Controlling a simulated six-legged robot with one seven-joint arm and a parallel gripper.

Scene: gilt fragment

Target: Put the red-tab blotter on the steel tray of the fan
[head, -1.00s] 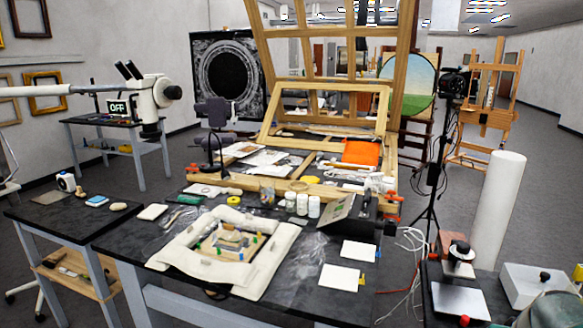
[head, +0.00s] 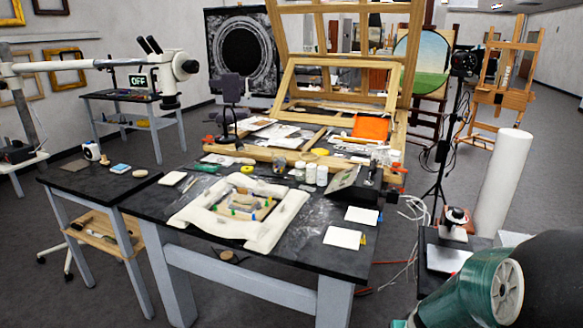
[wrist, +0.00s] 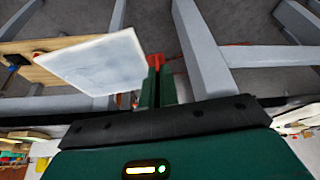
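In the wrist view, my gripper (wrist: 156,82) is shut on a thin pale square sheet, the red-tab blotter (wrist: 92,66). Red shows at the fingertips, by the sheet's right edge. The sheet juts out to the left of the fingers and is held clear of any surface. The gripper and held sheet are not in the head view. The steel tray (head: 446,259) is at the right of the head view, on a dark bench, partly hidden by my arm. The small fan (head: 456,216) stands just behind the tray.
Two other white blotters (head: 362,215) (head: 342,237) with small coloured tabs lie on the main table (head: 290,255). A padded frame (head: 240,210) lies to their left. A tall white roll (head: 503,185) stands behind the bench. Cables and a tripod (head: 440,190) occupy the gap between table and bench.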

